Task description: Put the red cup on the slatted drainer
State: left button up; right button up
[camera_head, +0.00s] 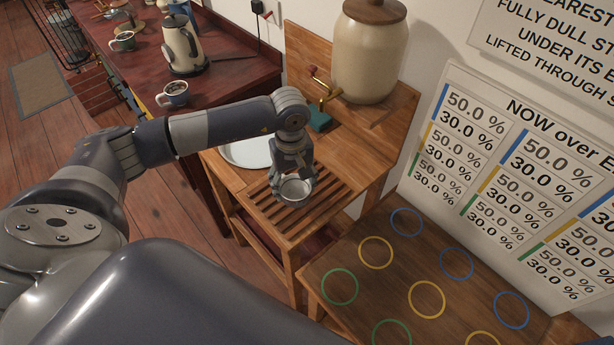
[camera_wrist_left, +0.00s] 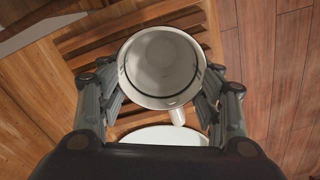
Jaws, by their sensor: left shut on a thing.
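A pale grey-white cup (camera_head: 296,191) is between the fingers of my left gripper (camera_head: 292,180); no red shows on it. The gripper is shut on it. In the left wrist view the cup (camera_wrist_left: 161,66) is seen from above, looks empty, and its handle points toward the white plate. The slatted drainer (camera_head: 258,208) is a wooden grid at the near part of the small wooden stand, and its slats (camera_wrist_left: 85,42) also show in the left wrist view. The cup is over the drainer; I cannot tell whether its base touches the slats. My right gripper is out of view.
A white plate (camera_head: 246,152) lies behind the drainer, partly hidden by my arm. A low table with coloured rings (camera_head: 427,299) is at front right.

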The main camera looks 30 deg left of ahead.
pick_arm(q)
jog(key=w, duration=0.2)
jog(key=w+d+p, duration=0.1)
jog(key=w, duration=0.1)
jog(key=shift+w+d+f, duration=0.15)
jog(key=shift+w+f, duration=0.05)
jog(key=shift+w, duration=0.1)
jog(key=shift+f, duration=0.1)
notch_tip(320, 180, down, 3)
jog(key=shift+r+p, duration=0.1)
jog(key=shift+p, duration=0.9)
jog(key=shift+f, duration=0.25)
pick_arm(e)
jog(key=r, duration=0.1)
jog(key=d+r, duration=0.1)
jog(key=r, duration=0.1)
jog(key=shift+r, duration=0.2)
pick_arm(q)
jog(key=shift+f, duration=0.15)
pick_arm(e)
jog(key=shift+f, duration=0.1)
pick_arm(q)
jog(key=shift+f+b, duration=0.1)
jog(key=shift+b, duration=0.25)
jog(key=o, duration=1.2)
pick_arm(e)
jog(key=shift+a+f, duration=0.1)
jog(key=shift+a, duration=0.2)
